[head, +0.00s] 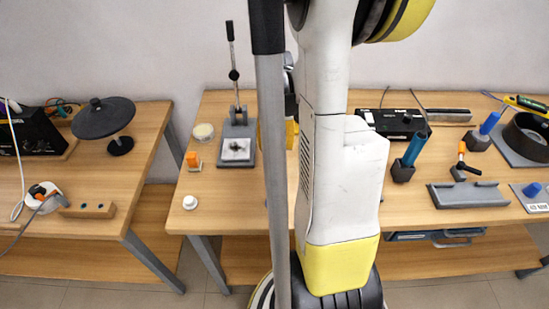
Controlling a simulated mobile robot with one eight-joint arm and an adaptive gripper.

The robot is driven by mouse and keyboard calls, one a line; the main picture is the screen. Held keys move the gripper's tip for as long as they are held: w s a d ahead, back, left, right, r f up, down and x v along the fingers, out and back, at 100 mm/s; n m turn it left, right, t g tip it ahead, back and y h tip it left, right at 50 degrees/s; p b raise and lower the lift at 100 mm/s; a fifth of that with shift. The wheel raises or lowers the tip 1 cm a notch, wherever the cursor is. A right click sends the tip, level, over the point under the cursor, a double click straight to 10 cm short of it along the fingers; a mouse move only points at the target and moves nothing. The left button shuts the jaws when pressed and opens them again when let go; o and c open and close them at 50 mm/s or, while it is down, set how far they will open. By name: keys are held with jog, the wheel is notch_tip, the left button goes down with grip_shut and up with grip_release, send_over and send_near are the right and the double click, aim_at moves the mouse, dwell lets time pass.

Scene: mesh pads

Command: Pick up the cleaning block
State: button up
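A small orange block (193,159) on a pale base sits near the left end of the middle workbench (225,200). It may be the cleaning block, but it is too small to be sure. My white and yellow arm stands upright in front of the bench, with a grey column beside it. My gripper cannot be made out; the arm and column hide part of the bench behind them.
A lever press (237,135) stands right of the orange block, with a round pale tin (203,132) behind it and a white knob (190,202) in front. Tool holders and a black box (393,123) fill the right side. A gap separates the left bench (115,200).

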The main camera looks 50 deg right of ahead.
aim_at(275, 149)
notch_tip(275, 149, down, 4)
jog(key=shift+w+f+b, duration=0.15)
jog(key=shift+b, duration=0.75)
grip_shut()
jog(key=shift+r, duration=0.25)
notch_tip(275, 149, up, 5)
jog(key=p, duration=0.3)
jog(key=shift+d+f, duration=0.1)
jog(key=shift+f, duration=0.1)
jog(key=s+d+r+p, duration=0.1)
jog(key=s+d+r, duration=0.1)
jog(key=s, duration=0.1)
jog(key=s+d+r+p, duration=0.1)
jog(key=s+d+r, duration=0.1)
jog(key=s, duration=0.1)
jog(key=s+d+r+p, duration=0.1)
jog(key=s+d+r, duration=0.1)
jog(key=s+d, duration=0.1)
jog(key=shift+d, duration=0.1)
